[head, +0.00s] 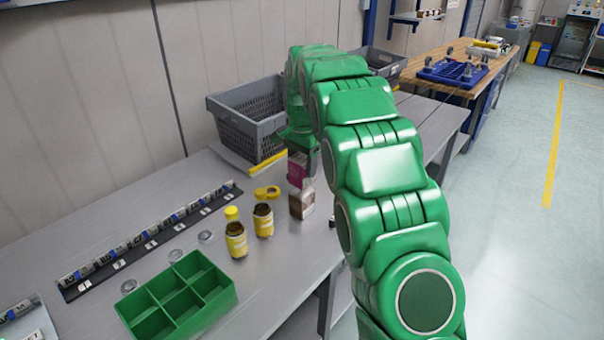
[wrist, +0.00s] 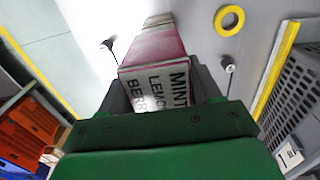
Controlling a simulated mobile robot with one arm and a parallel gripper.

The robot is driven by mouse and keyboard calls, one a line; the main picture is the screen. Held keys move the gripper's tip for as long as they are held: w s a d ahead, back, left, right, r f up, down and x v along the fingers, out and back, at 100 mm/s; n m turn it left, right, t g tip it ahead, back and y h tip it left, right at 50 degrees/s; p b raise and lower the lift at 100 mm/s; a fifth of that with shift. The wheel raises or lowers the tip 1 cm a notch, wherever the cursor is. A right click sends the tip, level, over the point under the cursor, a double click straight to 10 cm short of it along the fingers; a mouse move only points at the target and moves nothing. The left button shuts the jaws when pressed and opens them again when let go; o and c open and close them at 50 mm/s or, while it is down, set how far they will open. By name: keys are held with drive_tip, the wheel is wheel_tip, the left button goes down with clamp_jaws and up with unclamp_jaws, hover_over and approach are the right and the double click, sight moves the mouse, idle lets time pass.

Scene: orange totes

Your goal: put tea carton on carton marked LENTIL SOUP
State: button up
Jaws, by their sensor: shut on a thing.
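A brown and white carton (head: 302,204) stands upright on the bench directly below the tea carton in the head view. Its label is too small to read. I cannot tell whether the two cartons touch. My arm hides part of the gripper in the head view.
A green divided tray (head: 222,291) is at the front. A grey crate (head: 243,124) stands behind, and a numbered label rail (head: 150,240) runs along the back left.

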drive_tip(key=shift+w+f, duration=0.2)
drive_tip(key=shift+f, duration=1.55)
drive_tip(key=shift+f, duration=0.1)
drive_tip(key=o, duration=1.2)
wheel_tip(320, 180, up, 10)
drive_tip(key=shift+r, duration=1.1)
